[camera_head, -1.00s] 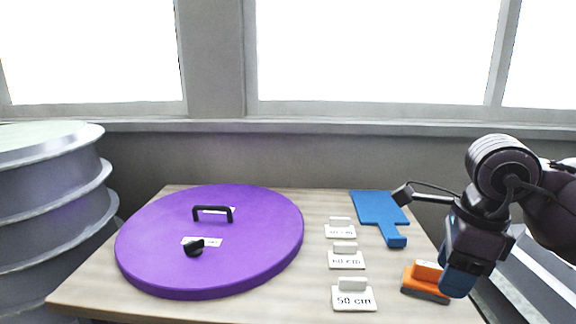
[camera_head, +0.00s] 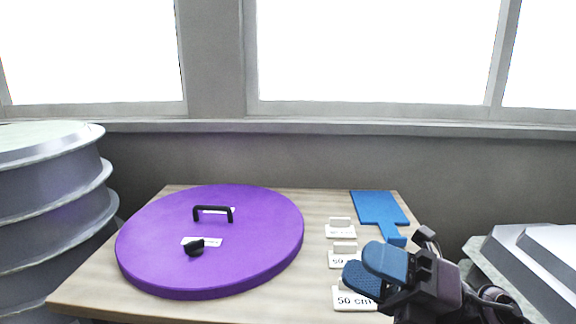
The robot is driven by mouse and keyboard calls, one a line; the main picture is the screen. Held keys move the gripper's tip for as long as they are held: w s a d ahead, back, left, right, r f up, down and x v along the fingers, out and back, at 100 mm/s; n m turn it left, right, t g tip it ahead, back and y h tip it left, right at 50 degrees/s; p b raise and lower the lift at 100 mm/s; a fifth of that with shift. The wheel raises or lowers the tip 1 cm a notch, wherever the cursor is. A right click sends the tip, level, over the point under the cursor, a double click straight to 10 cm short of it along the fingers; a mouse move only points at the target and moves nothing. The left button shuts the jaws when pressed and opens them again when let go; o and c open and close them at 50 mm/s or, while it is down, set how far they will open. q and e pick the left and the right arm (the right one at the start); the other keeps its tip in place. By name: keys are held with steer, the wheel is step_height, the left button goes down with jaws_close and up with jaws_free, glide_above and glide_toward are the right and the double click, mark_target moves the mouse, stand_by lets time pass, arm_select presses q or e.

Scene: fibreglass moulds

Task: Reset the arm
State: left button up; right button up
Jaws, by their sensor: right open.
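My right gripper (camera_head: 374,270) is at the lower right of the head view, with two blue finger pads standing apart and nothing seen between them. It is in front of the right part of the table and partly covers the white tag marked 50 cm (camera_head: 345,300) and the tag behind it. The orange block seen earlier is now hidden behind my gripper and arm. My left gripper is not in view.
A purple round lid (camera_head: 250,245) with black handles lies on the wooden table (camera_head: 130,290). A blue paddle-shaped board (camera_head: 378,207) lies at the back right, near a white tag (camera_head: 341,232). Grey ribbed moulds (camera_head: 50,190) stand left; a grey mould (camera_head: 540,265) stands right.

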steer(key=w+d+f+m+t+h, duration=0.2)
steer(key=d+f+m+t+h, duration=0.5)
steer(key=m+h, duration=0.65)
steer(key=w+d+f+m+t+h, duration=0.1)
steer(key=d+f+m+t+h, duration=0.65)
steer(key=m, duration=1.05)
steer(key=s+d+f+m+g+h, duration=0.25)
steer(key=s+f+m+g, duration=0.45)
steer(key=s+f+g, duration=1.1)
steer(key=w+f+n+t+y, duration=0.1)
steer(key=w+f+t, duration=0.4)
steer(key=f+t, duration=0.5)
steer(key=shift+d+f+y, duration=0.35)
steer(key=shift+d+f, duration=0.05)
steer(key=shift+f, duration=0.7)
